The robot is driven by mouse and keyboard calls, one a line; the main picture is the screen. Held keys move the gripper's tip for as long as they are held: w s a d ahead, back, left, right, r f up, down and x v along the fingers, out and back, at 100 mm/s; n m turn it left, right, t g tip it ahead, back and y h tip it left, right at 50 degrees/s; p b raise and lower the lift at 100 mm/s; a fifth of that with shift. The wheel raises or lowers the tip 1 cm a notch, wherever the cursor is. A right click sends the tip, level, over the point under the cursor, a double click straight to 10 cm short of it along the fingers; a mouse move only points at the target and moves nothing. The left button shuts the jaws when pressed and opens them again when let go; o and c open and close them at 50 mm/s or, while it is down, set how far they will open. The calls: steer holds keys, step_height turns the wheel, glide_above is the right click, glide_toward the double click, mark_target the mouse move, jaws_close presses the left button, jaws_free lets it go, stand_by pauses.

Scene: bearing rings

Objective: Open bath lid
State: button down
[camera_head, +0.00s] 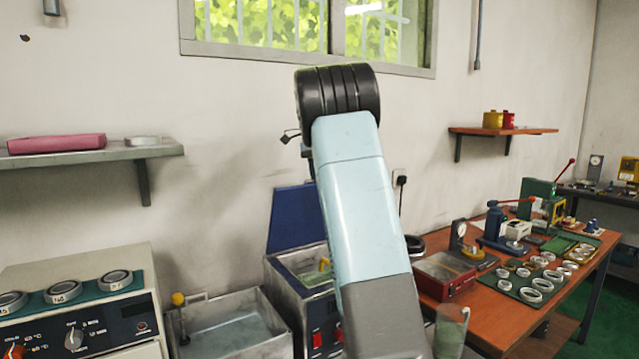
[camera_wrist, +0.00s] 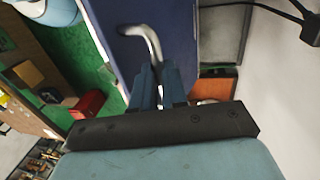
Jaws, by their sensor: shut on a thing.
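The bath (camera_head: 278,290) is a grey metal tank with red switches on its front, left of my arm in the head view. Its blue lid (camera_head: 291,216) stands raised and nearly upright at the back of the tank, and the tank's inside shows below it. In the wrist view the blue lid (camera_wrist: 137,62) fills the upper middle, with a bent silver handle (camera_wrist: 155,42) on it. My gripper (camera_wrist: 160,72) is shut on the handle. In the head view my arm hides the gripper, the handle and part of the bath.
A sink (camera_head: 232,325) stands left of the bath, beside a white heater (camera_head: 85,305) carrying rings. On the right, a wooden bench (camera_head: 490,325) holds presses, a red tray (camera_head: 444,275) and several rings. A wall shelf (camera_head: 90,156) hangs at left.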

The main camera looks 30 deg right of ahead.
steer(key=shift+w+f, duration=0.25)
steer(key=shift+w, duration=0.7)
steer(key=shift+a, duration=0.1)
steer(key=c, duration=1.6)
jaws_free()
steer(key=shift+o, duration=0.8)
steer(key=shift+w+f, duration=0.1)
steer(key=shift+w, duration=0.05)
steer(key=shift+o, duration=1.4)
steer(key=shift+r, duration=0.2)
steer(key=shift+r, duration=0.1)
